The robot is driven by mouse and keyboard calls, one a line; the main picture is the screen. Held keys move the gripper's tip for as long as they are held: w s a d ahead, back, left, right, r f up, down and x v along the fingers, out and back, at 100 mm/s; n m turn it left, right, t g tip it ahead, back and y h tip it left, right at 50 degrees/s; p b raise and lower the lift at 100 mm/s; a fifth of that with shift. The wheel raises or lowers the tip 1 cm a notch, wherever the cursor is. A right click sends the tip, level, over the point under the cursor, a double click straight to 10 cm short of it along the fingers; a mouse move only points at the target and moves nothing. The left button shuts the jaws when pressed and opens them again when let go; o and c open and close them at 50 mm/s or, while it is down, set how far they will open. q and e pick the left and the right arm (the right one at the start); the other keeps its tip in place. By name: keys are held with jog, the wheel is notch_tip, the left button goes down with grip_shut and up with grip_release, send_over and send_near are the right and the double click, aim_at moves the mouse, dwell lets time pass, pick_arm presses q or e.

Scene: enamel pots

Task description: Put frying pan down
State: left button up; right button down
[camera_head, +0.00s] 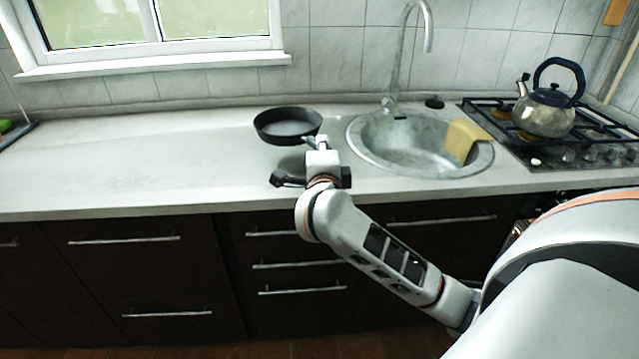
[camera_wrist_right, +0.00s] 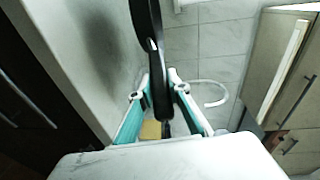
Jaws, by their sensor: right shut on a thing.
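The dark frying pan (camera_head: 287,125) is over the countertop, left of the sink. It looks roughly level in the head view. My right gripper (camera_head: 314,142) is shut on its handle, on the pan's near right side. In the right wrist view, the black handle (camera_wrist_right: 160,85) runs between the fingers and part of the pan (camera_wrist_right: 143,18) shows at the top edge. A dark shadow lies on the counter apart from the pan, so the pan seems held above the surface. The exact gap cannot be told. My left gripper is not in view.
The countertop (camera_head: 140,160) is clear to the left of the pan. The sink (camera_head: 375,150) with a tall faucet (camera_head: 398,60) and a yellow sponge-like block (camera_head: 462,138) is close on the right. A kettle (camera_head: 545,110) stands on the gas hob (camera_head: 590,140) farther right.

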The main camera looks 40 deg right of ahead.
pick_arm(q)
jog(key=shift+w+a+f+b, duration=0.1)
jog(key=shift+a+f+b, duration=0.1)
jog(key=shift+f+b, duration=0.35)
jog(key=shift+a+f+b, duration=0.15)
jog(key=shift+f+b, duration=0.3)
jog(key=shift+b, duration=0.15)
pick_arm(e)
notch_tip(320, 180, down, 8)
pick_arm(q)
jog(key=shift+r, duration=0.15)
pick_arm(e)
jog(key=shift+r, duration=0.1)
jog(key=c, duration=1.9)
grip_release()
jog(key=shift+f, duration=0.25)
jog(key=shift+r, duration=0.1)
